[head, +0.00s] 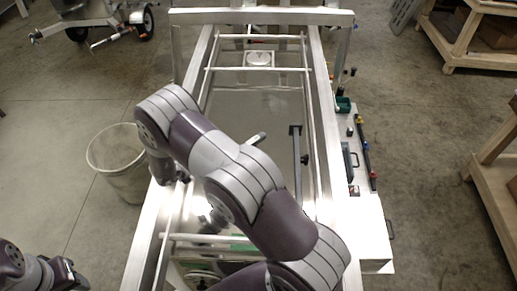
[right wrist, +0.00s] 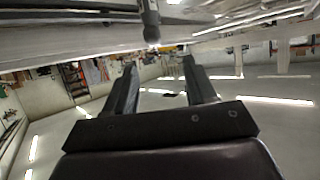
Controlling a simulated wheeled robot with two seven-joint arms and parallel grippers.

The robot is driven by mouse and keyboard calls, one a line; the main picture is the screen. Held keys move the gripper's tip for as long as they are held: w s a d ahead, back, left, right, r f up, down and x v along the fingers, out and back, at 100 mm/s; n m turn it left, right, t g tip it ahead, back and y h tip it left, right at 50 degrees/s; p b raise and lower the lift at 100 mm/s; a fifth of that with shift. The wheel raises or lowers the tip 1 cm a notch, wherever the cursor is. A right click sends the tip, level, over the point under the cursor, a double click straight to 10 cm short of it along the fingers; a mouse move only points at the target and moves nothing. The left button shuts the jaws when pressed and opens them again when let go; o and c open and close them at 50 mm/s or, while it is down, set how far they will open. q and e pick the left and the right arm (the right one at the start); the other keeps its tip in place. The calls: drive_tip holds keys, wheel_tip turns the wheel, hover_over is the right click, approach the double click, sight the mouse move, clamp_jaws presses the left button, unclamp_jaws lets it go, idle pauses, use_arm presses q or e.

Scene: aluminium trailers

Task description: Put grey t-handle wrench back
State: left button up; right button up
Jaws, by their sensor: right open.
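My right gripper (right wrist: 160,72) is open in the right wrist view, with nothing between its two dark fingers. In the head view the right arm reaches across the trailer frame to its left rail, and its fingers are mostly hidden there. My left gripper (head: 64,272) is low at the left edge, outside the trailer; its jaw state is unclear. I cannot pick out the grey t-handle wrench with certainty. A dark T-shaped top on a grey shaft (head: 298,165) stands inside the frame, right of the arm. Several coloured handles (head: 362,140) lie on the right-hand ledge.
The aluminium trailer frame (head: 262,17) fills the middle. A white bin (head: 118,170) stands left of it. A green container (head: 343,104) sits on the right ledge. Wooden shelving (head: 452,50) stands at far right. The floor left and right is mostly clear.

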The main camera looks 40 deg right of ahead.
drive_tip(key=shift+g+h, duration=0.3)
drive_tip(key=shift+g, duration=0.1)
drive_tip(key=x, duration=1)
drive_tip(key=shift+s+d+f, duration=0.25)
drive_tip(key=shift+s+d, duration=0.05)
drive_tip(key=shift+d, duration=0.05)
drive_tip(key=shift+d+f, duration=0.15)
drive_tip(key=shift+d, duration=0.2)
drive_tip(key=shift+w+f, duration=0.15)
drive_tip(key=shift+w, duration=0.25)
drive_tip(key=shift+c, duration=0.3)
drive_tip(key=c, duration=0.5)
clamp_jaws()
use_arm(q)
drive_tip(key=shift+w+a+f, duration=0.2)
drive_tip(key=shift+w+a, duration=0.1)
drive_tip(key=shift+a, duration=0.3)
use_arm(e)
drive_tip(key=shift+s, duration=0.15)
